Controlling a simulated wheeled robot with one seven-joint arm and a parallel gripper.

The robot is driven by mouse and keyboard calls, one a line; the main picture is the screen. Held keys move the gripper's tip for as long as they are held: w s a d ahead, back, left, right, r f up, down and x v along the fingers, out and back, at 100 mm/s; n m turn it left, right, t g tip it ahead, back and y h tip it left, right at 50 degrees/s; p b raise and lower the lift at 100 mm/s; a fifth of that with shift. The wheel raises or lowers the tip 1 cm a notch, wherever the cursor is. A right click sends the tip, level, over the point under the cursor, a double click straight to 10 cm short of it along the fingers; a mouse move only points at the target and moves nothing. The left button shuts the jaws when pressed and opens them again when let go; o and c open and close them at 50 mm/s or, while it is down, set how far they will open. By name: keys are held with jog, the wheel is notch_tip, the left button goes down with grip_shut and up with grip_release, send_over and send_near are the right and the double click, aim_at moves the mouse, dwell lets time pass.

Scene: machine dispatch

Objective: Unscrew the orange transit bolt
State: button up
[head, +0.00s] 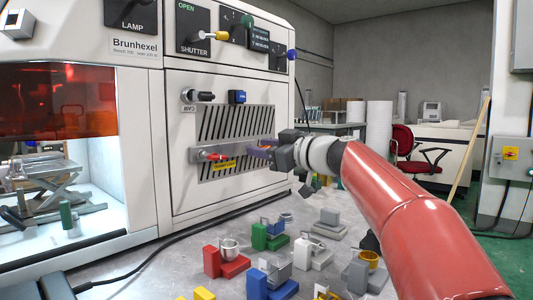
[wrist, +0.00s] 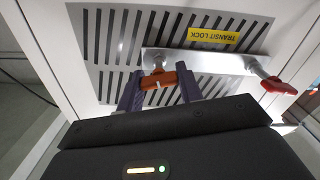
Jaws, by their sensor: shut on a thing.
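The orange transit bolt (wrist: 157,80) has a wing-shaped head and sits at one end of a metal strip (wrist: 205,62) on the vented panel, beside a yellow TRANSIT LOCK label (wrist: 214,36). My gripper (wrist: 159,88) is shut on the bolt's head, one dark purple finger on either side. In the head view my gripper (head: 262,148) reaches the right end of the strip from the right and largely hides the bolt. A second red-orange knob (wrist: 278,86) is on the strip's other end; it also shows in the head view (head: 212,155), apart from my gripper.
Several coloured blocks with cups, such as a red one (head: 236,266), stand on the grey surface below my arm. A black cable crosses the surface at left.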

jog(key=n+b, duration=0.1)
jog(key=b, duration=0.1)
jog(key=n+b, duration=0.2)
jog(key=shift+f, duration=0.3)
jog(key=shift+r+n, duration=0.25)
jog(key=shift+n, duration=0.35)
jog(key=o, duration=1)
jog(key=shift+c, duration=0.2)
jog(key=shift+s+b, duration=0.1)
jog(key=shift+b, duration=0.2)
jog(key=shift+b+v, duration=1.05)
jog(key=shift+v, duration=0.95)
jog(key=shift+c, duration=0.2)
